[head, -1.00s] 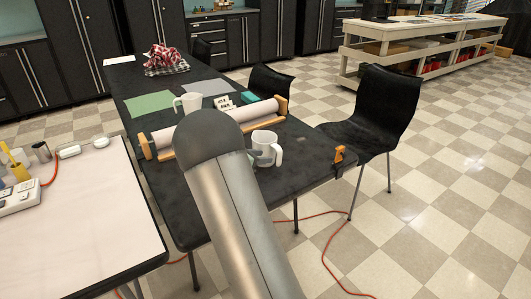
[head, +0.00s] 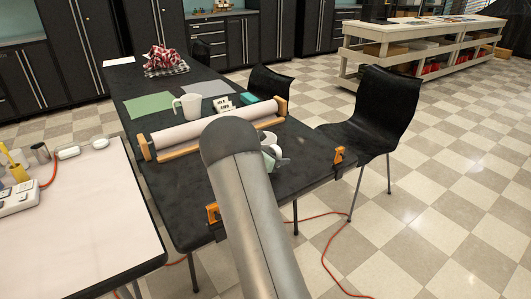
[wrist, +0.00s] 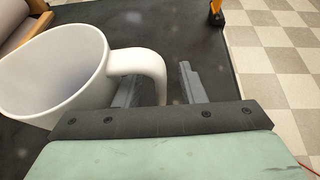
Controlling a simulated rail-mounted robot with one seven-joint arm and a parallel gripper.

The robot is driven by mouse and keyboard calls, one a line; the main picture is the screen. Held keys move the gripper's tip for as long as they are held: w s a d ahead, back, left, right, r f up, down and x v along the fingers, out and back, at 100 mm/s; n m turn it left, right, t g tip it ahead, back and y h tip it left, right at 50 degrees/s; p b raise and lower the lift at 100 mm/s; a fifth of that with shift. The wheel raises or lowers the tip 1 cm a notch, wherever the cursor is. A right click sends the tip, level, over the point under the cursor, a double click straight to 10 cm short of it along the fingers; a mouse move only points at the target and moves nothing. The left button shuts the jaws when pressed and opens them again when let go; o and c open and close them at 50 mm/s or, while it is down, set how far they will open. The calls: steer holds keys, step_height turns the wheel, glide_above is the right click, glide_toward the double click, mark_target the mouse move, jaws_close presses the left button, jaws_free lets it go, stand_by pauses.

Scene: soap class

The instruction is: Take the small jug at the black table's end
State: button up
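The small white jug (wrist: 52,75) stands on the near end of the black table (head: 300,165). In the head view my arm hides much of the jug (head: 268,136), leaving its rim and part of its side visible. In the wrist view its handle points right, between the two grey fingers of my gripper (wrist: 160,72). The left finger lies between the jug's body and the handle; the right finger is outside the handle with a visible gap. My gripper is open. In the head view it is mostly behind my arm.
A paper roll on a wooden holder (head: 215,130) lies across the table just behind the jug. Another white jug (head: 188,106) stands beyond it. Orange clamps (head: 339,155) sit on the table edge. A black chair (head: 375,115) stands at right.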

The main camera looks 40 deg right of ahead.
jaws_close()
steer(key=shift+r, duration=0.15)
